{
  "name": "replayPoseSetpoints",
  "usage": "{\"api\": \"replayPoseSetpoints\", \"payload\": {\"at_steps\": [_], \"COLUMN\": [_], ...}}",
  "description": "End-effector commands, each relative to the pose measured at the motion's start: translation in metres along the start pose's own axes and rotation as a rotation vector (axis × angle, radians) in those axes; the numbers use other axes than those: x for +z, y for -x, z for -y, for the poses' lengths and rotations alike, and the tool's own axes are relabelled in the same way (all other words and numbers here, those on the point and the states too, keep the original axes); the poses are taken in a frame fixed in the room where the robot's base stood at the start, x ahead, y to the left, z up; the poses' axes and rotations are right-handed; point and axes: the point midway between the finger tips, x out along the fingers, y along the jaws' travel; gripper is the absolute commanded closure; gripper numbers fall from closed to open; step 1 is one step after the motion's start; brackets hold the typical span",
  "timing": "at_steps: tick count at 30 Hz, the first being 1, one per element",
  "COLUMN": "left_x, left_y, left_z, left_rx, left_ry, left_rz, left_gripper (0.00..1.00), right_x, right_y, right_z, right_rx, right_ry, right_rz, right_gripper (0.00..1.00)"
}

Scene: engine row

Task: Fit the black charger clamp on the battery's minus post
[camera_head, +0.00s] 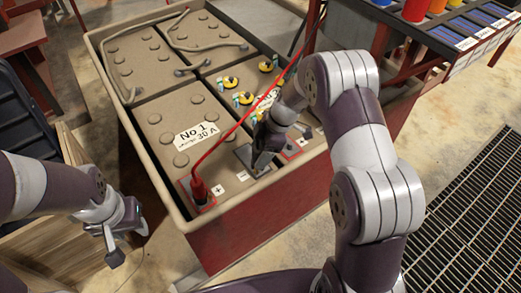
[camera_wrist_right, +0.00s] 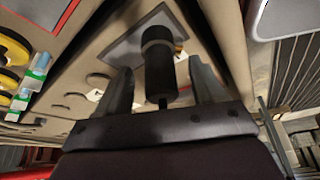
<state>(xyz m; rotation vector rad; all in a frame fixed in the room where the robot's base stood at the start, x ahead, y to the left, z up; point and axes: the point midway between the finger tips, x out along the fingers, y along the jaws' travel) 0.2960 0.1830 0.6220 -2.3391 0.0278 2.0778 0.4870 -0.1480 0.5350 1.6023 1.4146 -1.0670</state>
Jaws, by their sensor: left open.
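The black charger clamp (camera_wrist_right: 160,72) stands upright at the grey square plate (camera_wrist_right: 125,48) in the right wrist view, with a grey ring near its far end. My right gripper (camera_wrist_right: 160,78) is open around it, one finger on each side with a visible gap. In the head view my right gripper (camera_head: 260,155) is low over the battery (camera_head: 165,125), near the minus label, and mostly hides the clamp and post. The red clamp (camera_head: 198,188) sits on the red-edged plus plate. My left gripper (camera_head: 114,245) is open and empty, outside the box at lower left.
A red cable (camera_head: 240,122) runs across the battery top from the red clamp. Yellow caps (camera_head: 231,82) and small bottles stand behind my right gripper. The box has a raised tan rim (camera_head: 150,185). A rack with coloured cups (camera_head: 415,10) is at the upper right, a floor grate (camera_head: 470,215) at the right.

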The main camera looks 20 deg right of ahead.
Motion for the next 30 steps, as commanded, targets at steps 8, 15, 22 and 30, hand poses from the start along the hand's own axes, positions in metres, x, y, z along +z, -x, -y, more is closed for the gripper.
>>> {"api": "replayPoseSetpoints", "payload": {"at_steps": [8,15,22,30], "left_x": [-0.001,-0.004,-0.005,-0.005], "left_y": [0.011,0.035,0.044,0.043], "left_z": [0.0,0.0,0.0,0.0], "left_rx": [0.0,0.0,0.0,0.0], "left_ry": [0.0,0.0,0.0,0.0], "left_rz": [0.0,0.0,0.0,0.0], "left_gripper": [0.57,0.57,0.57,0.57], "right_x": [-0.001,-0.002,0.0,0.0], "right_y": [0.024,0.09,0.124,0.127], "right_z": [-0.001,0.0,0.0,0.0], "right_rx": [0.003,0.003,0.0,0.0], "right_ry": [0.0,-0.001,-0.001,0.0], "right_rz": [0.001,0.001,0.0,0.0], "right_gripper": [0.32,0.32,0.32,0.32]}}
